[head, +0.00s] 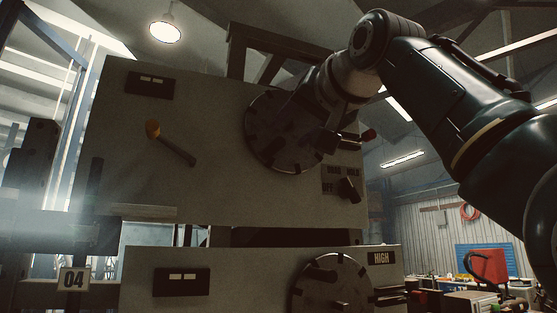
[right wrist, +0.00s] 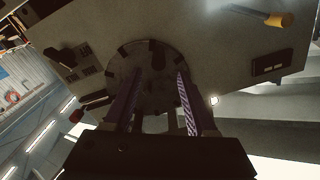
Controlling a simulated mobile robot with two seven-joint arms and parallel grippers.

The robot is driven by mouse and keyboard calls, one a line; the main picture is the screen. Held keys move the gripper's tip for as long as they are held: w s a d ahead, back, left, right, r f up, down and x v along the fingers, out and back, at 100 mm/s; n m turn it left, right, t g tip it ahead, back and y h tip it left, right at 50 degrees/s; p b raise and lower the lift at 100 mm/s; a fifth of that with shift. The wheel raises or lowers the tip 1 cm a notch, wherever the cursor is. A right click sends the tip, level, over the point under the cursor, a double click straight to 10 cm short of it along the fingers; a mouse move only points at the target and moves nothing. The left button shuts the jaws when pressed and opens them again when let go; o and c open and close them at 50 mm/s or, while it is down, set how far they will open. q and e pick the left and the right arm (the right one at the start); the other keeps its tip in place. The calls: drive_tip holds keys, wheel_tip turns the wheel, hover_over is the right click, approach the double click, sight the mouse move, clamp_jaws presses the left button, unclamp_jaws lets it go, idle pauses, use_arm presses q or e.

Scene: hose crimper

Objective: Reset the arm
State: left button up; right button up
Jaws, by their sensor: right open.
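My right gripper (right wrist: 157,92) is open, its two fingers pointing at the round notched dial (right wrist: 125,72) on the upper machine panel. The dial's dark hub shows between the fingertips, and nothing is held. In the head view the dial (head: 268,140) is partly hidden behind my right wrist. I cannot tell whether the fingers touch it. A lever with a red knob (head: 368,134) sticks out beside the dial, and it also shows in the right wrist view (right wrist: 76,116). A yellow-tipped lever (head: 153,129) slants down to the right on the panel. My left gripper is out of view.
A black selector knob (head: 348,189) sits below the dial, by an OFF label. A lower panel has another dial (head: 331,285) and a HIGH label (head: 381,258).

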idle(0.5)
drive_tip(key=s+d+f+g+h+p, duration=0.1)
drive_tip(key=s+d+f+g, duration=0.1)
drive_tip(key=f, duration=0.8)
drive_tip(key=s+d+f+g+h, duration=0.1)
drive_tip(key=s+d+f+g, duration=0.15)
drive_tip(key=f, duration=0.85)
drive_tip(key=s+d+f+g+h+p, duration=0.1)
drive_tip(key=s+d+f, duration=0.15)
drive_tip(key=f, duration=0.75)
drive_tip(key=s+d+f+n+g+h+p, duration=0.1)
drive_tip(key=s+d+f+n+g, duration=0.2)
drive_tip(key=s+f, duration=1.05)
drive_tip(key=s+d+f+g, duration=0.1)
drive_tip(key=s+g, duration=0.1)
drive_tip(key=s, duration=0.6)
drive_tip(key=s+d+f+g+h+p, duration=0.1)
drive_tip(key=s+g, duration=0.2)
drive_tip(key=s, duration=0.6)
drive_tip(key=shift+s+d+f, duration=0.3)
drive_tip(key=shift+f, duration=0.05)
